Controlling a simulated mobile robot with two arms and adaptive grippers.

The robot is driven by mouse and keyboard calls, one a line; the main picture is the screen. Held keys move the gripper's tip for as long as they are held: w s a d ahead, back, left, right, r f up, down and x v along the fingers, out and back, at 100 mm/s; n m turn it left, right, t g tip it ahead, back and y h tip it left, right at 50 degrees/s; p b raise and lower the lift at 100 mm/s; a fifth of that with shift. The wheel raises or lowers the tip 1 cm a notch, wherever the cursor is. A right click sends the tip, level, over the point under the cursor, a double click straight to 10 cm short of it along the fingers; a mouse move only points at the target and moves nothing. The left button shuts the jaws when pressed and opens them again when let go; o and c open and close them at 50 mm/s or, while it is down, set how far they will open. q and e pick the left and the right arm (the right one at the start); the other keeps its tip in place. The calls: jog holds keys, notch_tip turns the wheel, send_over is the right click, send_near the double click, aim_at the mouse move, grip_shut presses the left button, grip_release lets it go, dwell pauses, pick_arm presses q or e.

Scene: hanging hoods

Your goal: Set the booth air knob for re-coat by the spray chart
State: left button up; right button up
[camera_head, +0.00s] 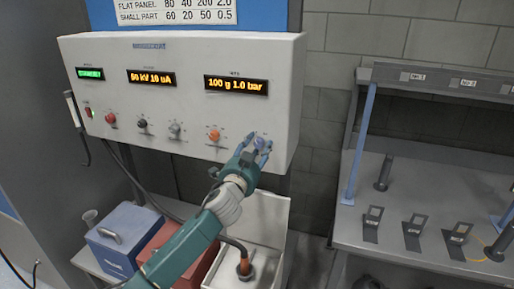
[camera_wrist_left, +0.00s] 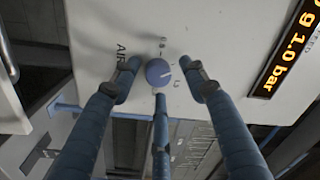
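The blue air knob (camera_wrist_left: 158,72) is on the face of the white control box (camera_head: 150,55), beside the word AIR in the left wrist view. My left gripper (camera_wrist_left: 160,80) has its three blue fingers spread around the knob, with gaps visible, so I cannot tell any contact. In the head view the left gripper (camera_head: 254,150) covers most of the knob. The right display (camera_head: 236,85) reads 100 g 1.0 bar. The spray chart (camera_head: 175,10) shows FLAT PANEL 80 40 200 2.0 and SMALL PART 60 20 50 0.5; its upper part is cut off. My right gripper is not in view.
An orange knob (camera_head: 214,135), a grey knob (camera_head: 175,130), a black knob (camera_head: 142,123) and a red knob (camera_head: 110,119) sit left of my gripper. A blue box (camera_head: 125,236) and an open white bin (camera_head: 268,215) stand below. A grey rack (camera_head: 400,150) is at right.

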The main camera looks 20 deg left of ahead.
pick_arm(q)
jog(key=shift+s+f, duration=0.1)
jog(key=shift+s, duration=0.2)
jog(key=s, duration=1.1)
jog(key=shift+s+f, duration=0.2)
jog(key=shift+s, duration=0.05)
